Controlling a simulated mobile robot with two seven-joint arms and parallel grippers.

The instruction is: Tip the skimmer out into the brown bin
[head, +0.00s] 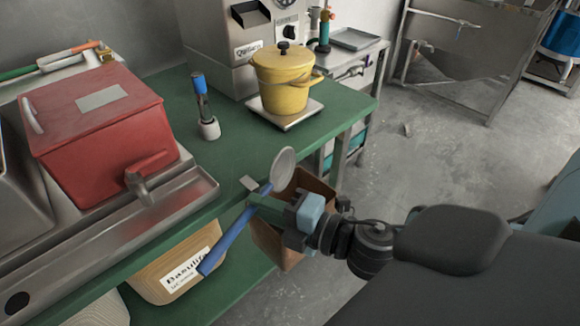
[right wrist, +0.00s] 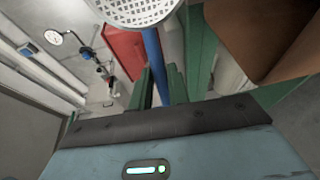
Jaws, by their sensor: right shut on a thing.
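The skimmer (head: 228,241) has a long blue handle and a round, pale, perforated head. My right gripper (head: 263,203) is shut on the blue handle near the head. The head is raised at a steep tilt at the upper end, and the handle slopes down to the left. In the right wrist view the skimmer's perforated head (right wrist: 135,10) is cut off by the top edge; I cannot tell whether anything lies in it. The brown bin (head: 318,187) is behind and below the gripper, partly hidden by it. It also shows in the right wrist view (right wrist: 265,35). My left gripper is not in view.
A green table (head: 330,118) holds a yellow pot (head: 283,85) on a scale, a grinder machine (head: 225,45) and a blue-topped tool (head: 203,100). A red box with a tap (head: 100,125) stands left. A labelled wooden container (head: 170,262) is below. Floor on the right is largely clear.

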